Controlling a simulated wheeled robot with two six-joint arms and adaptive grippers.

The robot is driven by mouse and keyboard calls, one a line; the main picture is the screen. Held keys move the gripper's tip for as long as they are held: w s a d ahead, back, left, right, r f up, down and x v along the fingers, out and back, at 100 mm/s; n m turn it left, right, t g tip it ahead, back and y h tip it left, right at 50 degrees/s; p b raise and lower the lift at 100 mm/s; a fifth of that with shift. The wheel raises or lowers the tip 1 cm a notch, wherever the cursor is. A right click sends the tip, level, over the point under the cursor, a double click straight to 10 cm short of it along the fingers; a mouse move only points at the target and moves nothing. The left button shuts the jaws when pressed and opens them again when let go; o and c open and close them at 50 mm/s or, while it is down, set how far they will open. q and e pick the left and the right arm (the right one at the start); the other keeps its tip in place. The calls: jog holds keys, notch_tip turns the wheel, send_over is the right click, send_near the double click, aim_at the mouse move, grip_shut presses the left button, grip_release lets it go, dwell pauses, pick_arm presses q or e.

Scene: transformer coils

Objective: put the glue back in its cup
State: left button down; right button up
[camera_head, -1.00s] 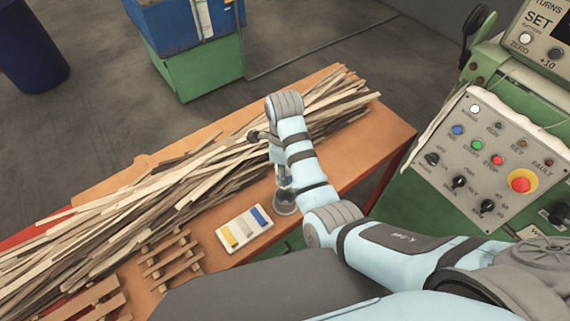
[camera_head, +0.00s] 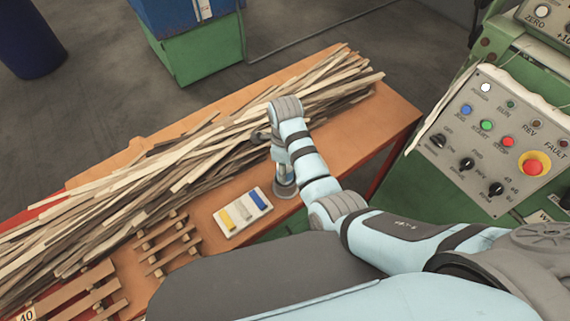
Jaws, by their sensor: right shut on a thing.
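My right arm comes in from the lower right and bends down over the orange table. My right gripper (camera_head: 279,157) points down beside the forearm and is partly hidden by it. It is shut on the glue (camera_head: 281,176), of which only a small bluish part shows below the fingers. The grey round cup (camera_head: 284,191) stands on the table right under it, near the front edge. The glue's lower end is at the cup; I cannot tell how deep it sits. My left gripper is out of view.
A white tray (camera_head: 232,228) with yellow, white and blue pieces lies left of the cup. Long wooden strips (camera_head: 180,165) pile behind. Small wooden racks (camera_head: 160,245) lie further left. The table's right end is bare.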

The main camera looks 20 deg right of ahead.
jog(key=shift+s, duration=0.1)
jog(key=o, duration=1.3)
notch_tip(320, 180, up, 8)
jog(key=shift+f, duration=0.2)
